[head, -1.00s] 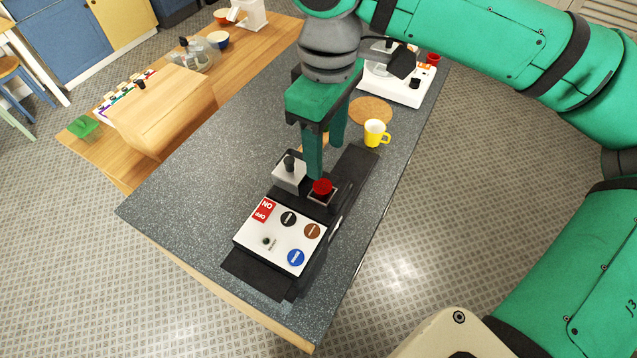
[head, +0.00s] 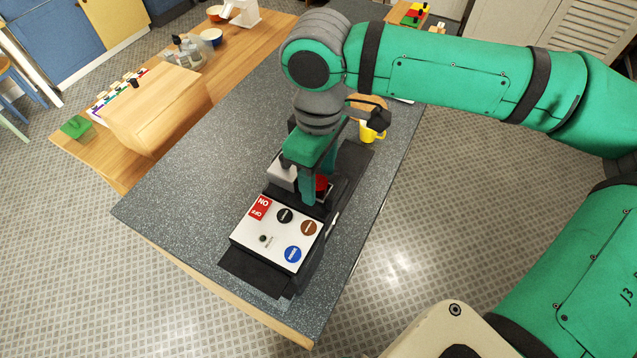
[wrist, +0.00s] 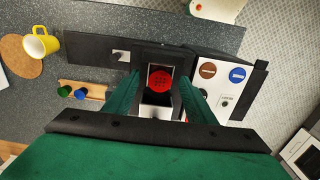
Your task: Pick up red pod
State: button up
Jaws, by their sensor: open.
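The red pod (head: 322,183) sits in an opening of the black machine, behind its white button panel (head: 277,237). In the wrist view the pod (wrist: 159,79) shows as a round red top in a square slot. My gripper (head: 316,188) is pointed down over the pod, partly hiding it in the head view. In the wrist view my gripper (wrist: 159,87) is open, with one green finger on each side of the pod. I cannot tell whether either finger touches it.
A grey-white block (head: 281,174) stands on the machine beside the slot. A yellow mug (head: 371,132) stands behind my gripper. A wooden holder (wrist: 97,90) with a green pod (wrist: 64,90) and a blue pod (wrist: 80,93) is nearby.

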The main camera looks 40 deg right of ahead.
jog(key=c, duration=1.1)
jog(key=shift+r, duration=0.15)
